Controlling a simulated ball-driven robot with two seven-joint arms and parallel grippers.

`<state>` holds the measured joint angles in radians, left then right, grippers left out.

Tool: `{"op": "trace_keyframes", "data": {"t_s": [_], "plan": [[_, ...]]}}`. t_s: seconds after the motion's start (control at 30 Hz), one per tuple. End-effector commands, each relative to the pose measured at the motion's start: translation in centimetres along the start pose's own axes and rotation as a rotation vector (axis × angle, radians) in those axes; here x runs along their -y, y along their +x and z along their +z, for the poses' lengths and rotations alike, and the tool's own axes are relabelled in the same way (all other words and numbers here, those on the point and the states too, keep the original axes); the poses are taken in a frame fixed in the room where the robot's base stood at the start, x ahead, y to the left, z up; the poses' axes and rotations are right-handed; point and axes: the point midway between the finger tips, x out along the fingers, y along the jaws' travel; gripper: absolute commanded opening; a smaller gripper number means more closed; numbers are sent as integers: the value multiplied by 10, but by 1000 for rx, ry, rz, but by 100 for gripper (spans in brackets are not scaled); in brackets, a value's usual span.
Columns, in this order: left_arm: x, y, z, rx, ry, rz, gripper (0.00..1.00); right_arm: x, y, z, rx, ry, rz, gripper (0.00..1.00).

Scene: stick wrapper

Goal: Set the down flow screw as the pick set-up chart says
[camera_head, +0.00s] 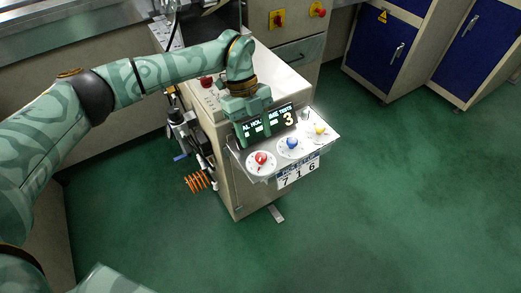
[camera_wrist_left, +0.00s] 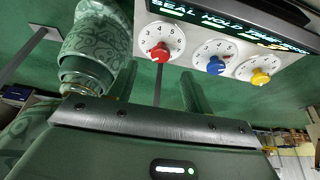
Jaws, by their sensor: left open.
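A tilted panel on the machine carries a red knob (camera_head: 261,158), a blue knob (camera_head: 292,143) and a yellow knob (camera_head: 320,129), each on a white numbered dial. They also show in the left wrist view as red (camera_wrist_left: 160,52), blue (camera_wrist_left: 215,65) and yellow (camera_wrist_left: 261,76). No readable label tells which is the down flow screw. A card (camera_head: 298,173) below the dials reads 7 1 6; its heading is too small to read. My left gripper (camera_head: 250,124) is open and empty, close to the display, apart from the knobs. My right gripper is out of view.
A dark display (camera_head: 265,124) behind the dials shows seal hold text and a large 3. The machine cabinet (camera_head: 238,185) stands under the panel. An orange coil (camera_head: 196,181) hangs at its left. Blue-doored cupboards (camera_head: 380,42) stand at the back right. The green floor at right is clear.

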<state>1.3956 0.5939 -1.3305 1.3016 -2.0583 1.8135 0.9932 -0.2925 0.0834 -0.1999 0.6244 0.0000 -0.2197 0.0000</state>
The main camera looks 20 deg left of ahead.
Motion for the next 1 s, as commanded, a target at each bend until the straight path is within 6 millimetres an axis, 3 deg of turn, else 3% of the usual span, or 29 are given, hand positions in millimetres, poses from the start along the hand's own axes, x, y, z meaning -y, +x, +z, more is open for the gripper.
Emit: {"op": "trace_keyframes", "data": {"t_s": [0.03,0.23,0.67,0.8,0.83,1.0], "plan": [[0,16,1,-4,2,4,50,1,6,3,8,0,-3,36],[0,47,0,-2,2,2,50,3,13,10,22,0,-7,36],[0,56,0,0,2,-2,50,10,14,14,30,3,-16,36],[0,56,0,0,2,-1,11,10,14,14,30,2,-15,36],[0,56,0,0,2,-1,6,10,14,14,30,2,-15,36],[0,56,0,0,4,0,6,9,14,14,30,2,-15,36]]}}
